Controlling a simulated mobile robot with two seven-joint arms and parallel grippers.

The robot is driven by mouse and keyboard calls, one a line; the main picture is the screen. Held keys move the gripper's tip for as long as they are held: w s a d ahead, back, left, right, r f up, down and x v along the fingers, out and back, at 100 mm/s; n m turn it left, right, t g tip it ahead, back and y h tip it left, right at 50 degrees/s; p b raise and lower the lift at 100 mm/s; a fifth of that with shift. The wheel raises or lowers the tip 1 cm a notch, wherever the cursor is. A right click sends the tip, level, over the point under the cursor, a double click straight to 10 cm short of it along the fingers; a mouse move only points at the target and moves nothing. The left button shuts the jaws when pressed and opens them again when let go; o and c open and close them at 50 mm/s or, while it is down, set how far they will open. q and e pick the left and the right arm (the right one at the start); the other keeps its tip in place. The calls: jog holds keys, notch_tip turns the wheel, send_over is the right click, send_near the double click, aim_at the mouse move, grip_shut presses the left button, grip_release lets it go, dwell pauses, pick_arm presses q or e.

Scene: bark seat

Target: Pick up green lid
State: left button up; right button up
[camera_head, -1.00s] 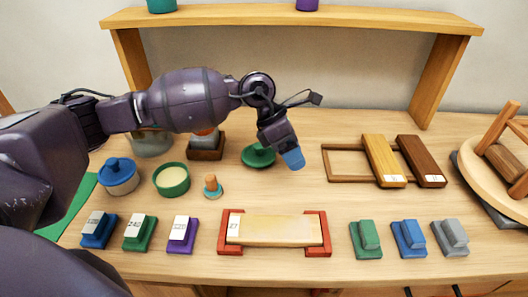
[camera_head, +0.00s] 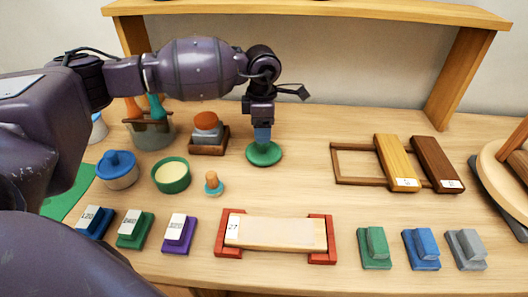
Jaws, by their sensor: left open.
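The green lid (camera_head: 264,154) is a round disc lying on the table at the middle back. The gripper is open. My right gripper is not in view.
An open green pot (camera_head: 171,176) and a blue lidded pot (camera_head: 118,169) stand to the left.

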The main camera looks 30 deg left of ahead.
aim_at(263, 149)
pick_arm(q)
notch_tip(263, 149, down, 5)
jog(key=shift+w+d+f+b, duration=0.1)
jog(key=shift+w+b, duration=0.05)
jog(key=shift+b, duration=0.15)
jog(key=c, duration=1)
